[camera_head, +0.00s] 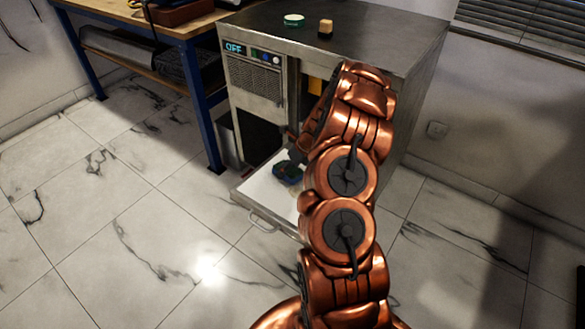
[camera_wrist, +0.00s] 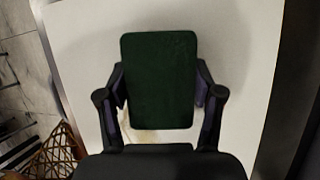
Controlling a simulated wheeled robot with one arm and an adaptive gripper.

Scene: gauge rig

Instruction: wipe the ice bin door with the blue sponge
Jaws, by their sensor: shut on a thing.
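The ice bin door (camera_head: 258,189) is folded down at the front of the steel ice machine, its pale inner face up. It also fills most of the wrist view (camera_wrist: 250,60). My gripper (camera_wrist: 160,92) is shut on the sponge (camera_wrist: 160,70), which shows a dark green face between the two fingers. In the head view the blue-and-green sponge (camera_head: 288,175) is over the door, near the bin opening. I cannot tell whether it touches the door. A brownish stain (camera_wrist: 140,136) shows on the door just below the sponge in the wrist view. My arm hides the door's right part.
The ice machine (camera_head: 400,110) has a display reading OFF. A small round tin (camera_head: 293,20) and a wooden block (camera_head: 326,28) stand on its top. A workbench with blue legs (camera_head: 205,120) stands to the left. The marble floor in front is clear.

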